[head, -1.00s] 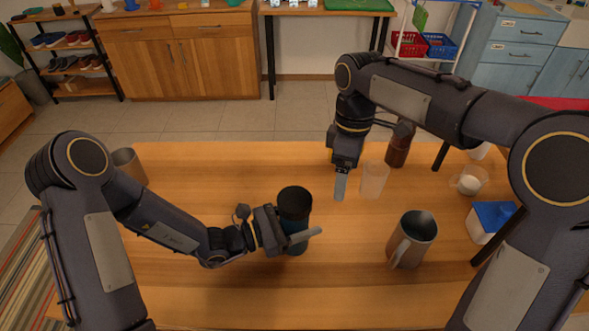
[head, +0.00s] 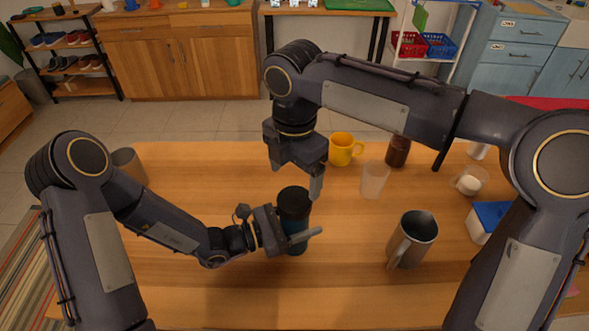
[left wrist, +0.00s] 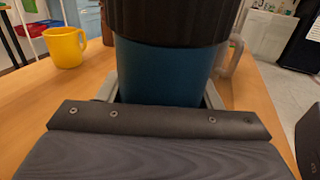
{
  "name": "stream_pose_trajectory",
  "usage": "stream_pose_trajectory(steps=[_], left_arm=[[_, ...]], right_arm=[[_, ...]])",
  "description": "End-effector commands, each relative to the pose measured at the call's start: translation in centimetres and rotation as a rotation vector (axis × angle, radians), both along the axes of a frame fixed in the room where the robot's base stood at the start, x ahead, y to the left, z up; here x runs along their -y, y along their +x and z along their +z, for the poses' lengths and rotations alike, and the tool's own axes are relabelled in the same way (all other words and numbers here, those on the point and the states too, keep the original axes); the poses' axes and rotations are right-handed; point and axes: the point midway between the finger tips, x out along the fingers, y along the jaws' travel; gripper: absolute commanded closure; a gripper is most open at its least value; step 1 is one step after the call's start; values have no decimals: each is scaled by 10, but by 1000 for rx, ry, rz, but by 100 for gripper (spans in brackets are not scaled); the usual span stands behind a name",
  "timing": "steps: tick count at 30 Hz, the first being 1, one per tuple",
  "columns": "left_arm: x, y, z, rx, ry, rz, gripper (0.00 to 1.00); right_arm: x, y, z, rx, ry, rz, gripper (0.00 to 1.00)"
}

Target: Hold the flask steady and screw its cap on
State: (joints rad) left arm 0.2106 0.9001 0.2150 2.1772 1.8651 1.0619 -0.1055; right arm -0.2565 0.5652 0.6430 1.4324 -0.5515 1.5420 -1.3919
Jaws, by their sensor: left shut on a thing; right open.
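The flask (head: 296,240) stands upright on the wooden table, with a dark blue body. Its wide black cap (head: 293,198) sits on top; how tightly it is screwed on cannot be told. In the left wrist view the blue body (left wrist: 160,72) and the ribbed black cap (left wrist: 170,20) fill the middle. My left gripper (head: 302,238) is shut around the flask body below the cap. My right gripper (head: 298,180) is open and empty, pointing down just above and behind the cap; one finger shows clearly, the other is mostly hidden.
A yellow mug (head: 341,152), a clear glass (head: 373,182) and a brown jar (head: 398,150) stand behind right. A metal pitcher (head: 414,243) stands to the right. A blue-lidded box (head: 484,222) is further right, a grey cup (head: 133,167) far left. The front table area is clear.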

Motion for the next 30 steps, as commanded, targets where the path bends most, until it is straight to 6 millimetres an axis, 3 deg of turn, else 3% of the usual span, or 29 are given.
stream_pose_trajectory(steps=[15,27,30], left_arm=[[0,0,0,0,0,0,100],[0,0,0,0,0,0,100],[0,0,0,0,0,0,100]], right_arm=[[0,0,-69,-3,-1,-2,17],[0,0,-76,-1,-1,-2,17],[0,0,-76,-1,0,-2,29]])
